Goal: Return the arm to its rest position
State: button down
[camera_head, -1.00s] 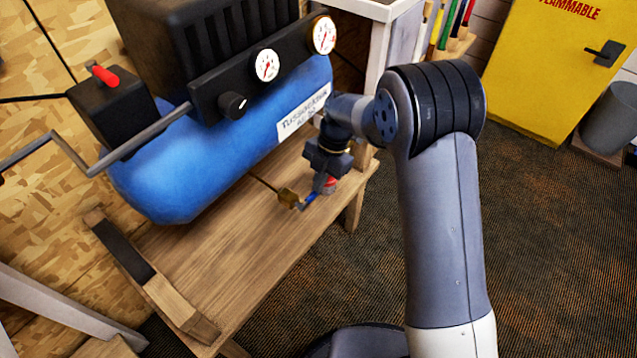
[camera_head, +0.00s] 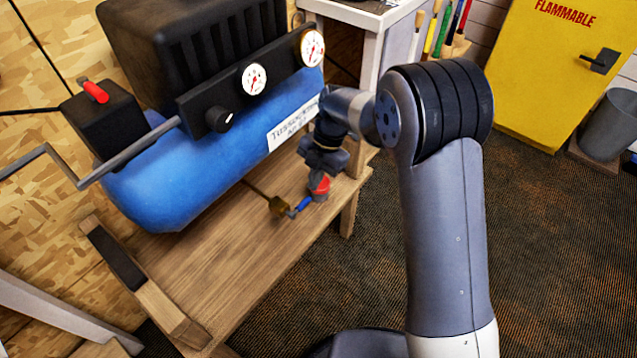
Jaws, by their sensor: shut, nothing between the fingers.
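My arm rises at the right of the view and bends at the elbow back toward the compressor. My gripper (camera_head: 320,186) points down at its far end, over the right end of the wooden bench (camera_head: 240,262). It is shut and empty. A small red part shows at its tip; I cannot tell whether the gripper touches it. A brass fitting (camera_head: 279,207) with a blue-handled valve (camera_head: 302,204) sits just left of the gripper. The blue compressor tank (camera_head: 165,195) stands on the bench behind it.
Two gauges (camera_head: 254,79) and a black knob (camera_head: 220,116) are on the compressor's front panel. A white cabinet (camera_head: 372,15) stands behind the arm. A yellow flammables cabinet (camera_head: 545,75) and a grey bin (camera_head: 609,125) are at the back right. The carpet (camera_head: 560,250) at right is clear.

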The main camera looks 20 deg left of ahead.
jog(key=w+d+r, duration=0.3)
jog(key=w+r, duration=0.2)
jog(key=w, duration=0.1)
jog(key=shift+r+p, duration=0.4)
